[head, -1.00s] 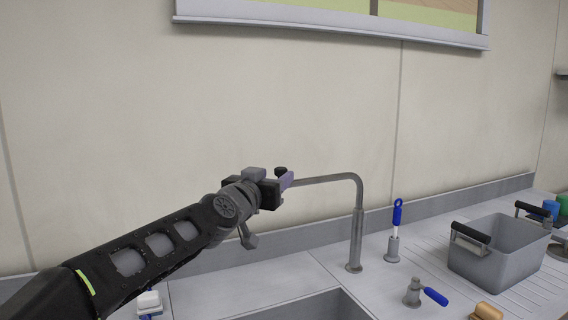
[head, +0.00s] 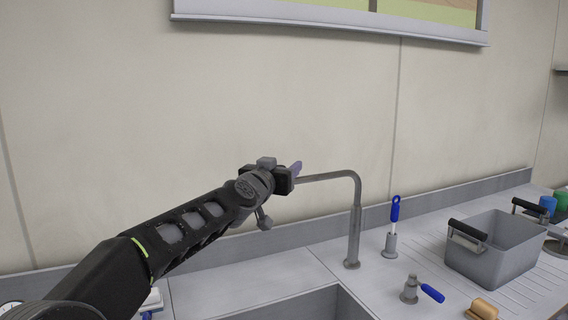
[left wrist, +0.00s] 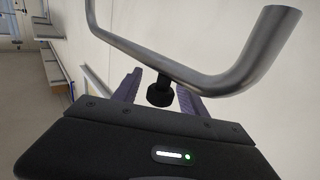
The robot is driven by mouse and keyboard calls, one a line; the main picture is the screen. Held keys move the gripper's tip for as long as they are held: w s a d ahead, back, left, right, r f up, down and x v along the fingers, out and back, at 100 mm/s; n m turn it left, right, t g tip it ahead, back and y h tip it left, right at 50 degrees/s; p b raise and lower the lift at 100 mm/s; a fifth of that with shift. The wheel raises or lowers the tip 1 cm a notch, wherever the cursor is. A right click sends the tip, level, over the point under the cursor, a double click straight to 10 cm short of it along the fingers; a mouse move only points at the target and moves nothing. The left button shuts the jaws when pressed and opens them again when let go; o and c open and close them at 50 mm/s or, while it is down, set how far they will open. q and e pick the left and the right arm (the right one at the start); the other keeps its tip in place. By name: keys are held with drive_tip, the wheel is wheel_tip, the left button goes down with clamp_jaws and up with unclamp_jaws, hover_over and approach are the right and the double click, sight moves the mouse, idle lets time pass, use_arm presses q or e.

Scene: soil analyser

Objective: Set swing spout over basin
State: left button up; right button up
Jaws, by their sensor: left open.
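The grey swing spout (head: 357,210) rises from the counter, bends, and runs left above the back of the sink. The sink basin (head: 340,293) is cut off by the bottom edge of the head view. My left gripper (head: 293,172) is open at the free end of the spout. In the left wrist view, the spout tube (left wrist: 225,78) crosses just beyond the fingers. A black knob (left wrist: 159,94) on it shows between the two purple fingers of the gripper (left wrist: 160,90), with gaps visible. My right gripper is not in view.
Right of the spout stand a blue-handled brush in a holder (head: 391,243), a blue-lever valve (head: 411,291) and a grey bin (head: 500,250) with black handles. A tan object (head: 482,309) lies in front. The wall behind is bare below the window frame.

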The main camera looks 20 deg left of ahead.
use_arm(q)
drive_tip(key=shift+w, duration=0.3)
clamp_jaws()
idle(0.4)
idle(0.9)
